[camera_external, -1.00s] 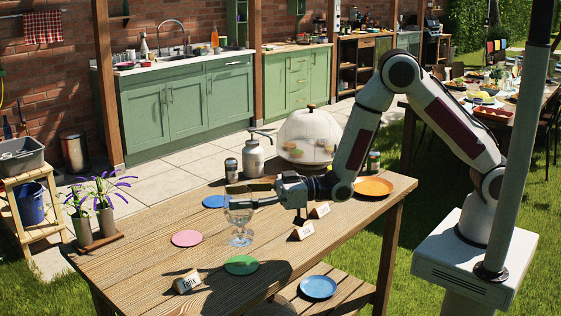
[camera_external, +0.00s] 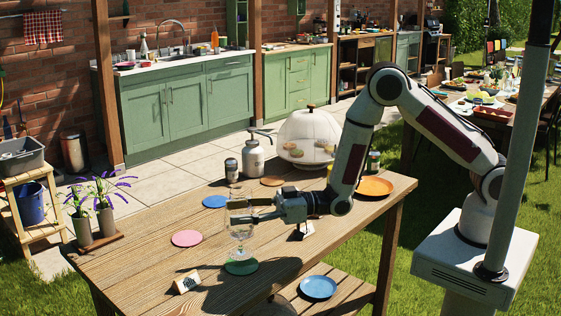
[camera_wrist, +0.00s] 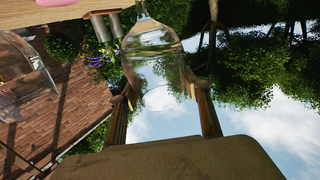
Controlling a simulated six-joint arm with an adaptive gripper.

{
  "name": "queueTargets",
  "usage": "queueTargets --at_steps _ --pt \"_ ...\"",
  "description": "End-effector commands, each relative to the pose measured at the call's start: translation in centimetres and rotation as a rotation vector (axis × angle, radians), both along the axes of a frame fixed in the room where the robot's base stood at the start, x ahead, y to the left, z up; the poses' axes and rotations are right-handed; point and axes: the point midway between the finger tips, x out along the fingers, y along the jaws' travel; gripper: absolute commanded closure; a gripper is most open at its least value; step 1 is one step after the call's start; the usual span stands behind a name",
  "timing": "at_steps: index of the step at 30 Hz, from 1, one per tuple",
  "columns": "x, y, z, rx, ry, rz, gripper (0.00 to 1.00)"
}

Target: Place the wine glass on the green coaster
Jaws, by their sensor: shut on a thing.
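My gripper (camera_external: 246,211) is shut on the wine glass (camera_external: 240,229), with its fingers on either side of the bowl. The glass is clear, upright, and appears to hold some pale liquid. The green coaster (camera_external: 241,268) lies on the wooden table below it. The foot of the glass overlaps the coaster's back part in the external view; I cannot tell whether they touch. In the wrist view the glass (camera_wrist: 152,45) is seen between the two fingers, stem towards the top edge. The coaster cannot be made out there.
A pink coaster (camera_external: 187,238), a blue coaster (camera_external: 215,201) and a tan coaster (camera_external: 272,181) lie nearby on the table (camera_external: 130,262).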

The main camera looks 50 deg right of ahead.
Motion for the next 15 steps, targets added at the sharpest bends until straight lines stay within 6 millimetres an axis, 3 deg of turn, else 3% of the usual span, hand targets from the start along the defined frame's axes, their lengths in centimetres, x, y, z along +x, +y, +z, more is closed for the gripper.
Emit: queueTargets --at_steps 6,15 --pt "0.0 0.0 -2.1 0.000 0.000 0.000 0.93" --pt "0.0 0.0 -3.1 0.001 -0.002 0.000 0.93"
